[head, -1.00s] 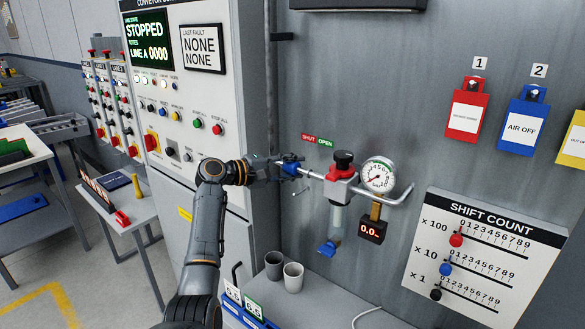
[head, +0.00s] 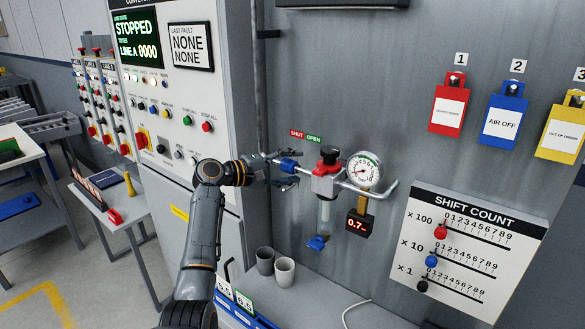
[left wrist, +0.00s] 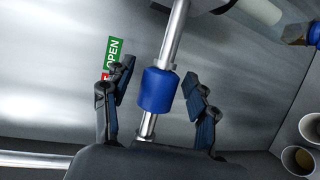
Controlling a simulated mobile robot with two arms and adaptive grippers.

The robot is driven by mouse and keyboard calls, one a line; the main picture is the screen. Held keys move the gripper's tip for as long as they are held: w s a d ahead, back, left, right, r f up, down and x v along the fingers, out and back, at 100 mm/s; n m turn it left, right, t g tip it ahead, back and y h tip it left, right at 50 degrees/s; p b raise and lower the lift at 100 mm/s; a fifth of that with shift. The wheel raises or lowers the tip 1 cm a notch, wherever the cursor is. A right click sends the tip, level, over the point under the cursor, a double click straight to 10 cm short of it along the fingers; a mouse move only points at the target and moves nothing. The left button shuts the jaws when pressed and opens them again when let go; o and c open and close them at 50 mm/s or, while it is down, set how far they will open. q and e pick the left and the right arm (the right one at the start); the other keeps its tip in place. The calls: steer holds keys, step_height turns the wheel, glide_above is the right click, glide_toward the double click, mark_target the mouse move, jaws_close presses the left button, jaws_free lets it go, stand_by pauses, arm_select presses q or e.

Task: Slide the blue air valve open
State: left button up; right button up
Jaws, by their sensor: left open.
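The blue air valve (head: 289,165) is a sleeve on a thin metal pipe at the wall, left of a red-and-black regulator (head: 326,171). It also shows in the left wrist view (left wrist: 157,91). My left gripper (head: 287,169) is open, with one finger on each side of the sleeve. In the left wrist view a gap shows between each finger and the sleeve. A red SHUT label (head: 297,134) and a green OPEN label (head: 314,138) are above the pipe; a finger partly hides the red one in the wrist view. My right gripper is not in view.
A round gauge (head: 364,169) and a small display (head: 358,224) reading about 0.7 are right of the regulator. Two cups (head: 284,271) stand on the ledge below. A control cabinet (head: 180,130) is close on the left. Coloured tags (head: 502,122) and a shift-count board (head: 470,250) are right.

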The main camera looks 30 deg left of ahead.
arm_select(q)
steer(key=v, duration=1.1)
steer(key=shift+s, duration=0.3)
steer(key=shift+a, duration=0.1)
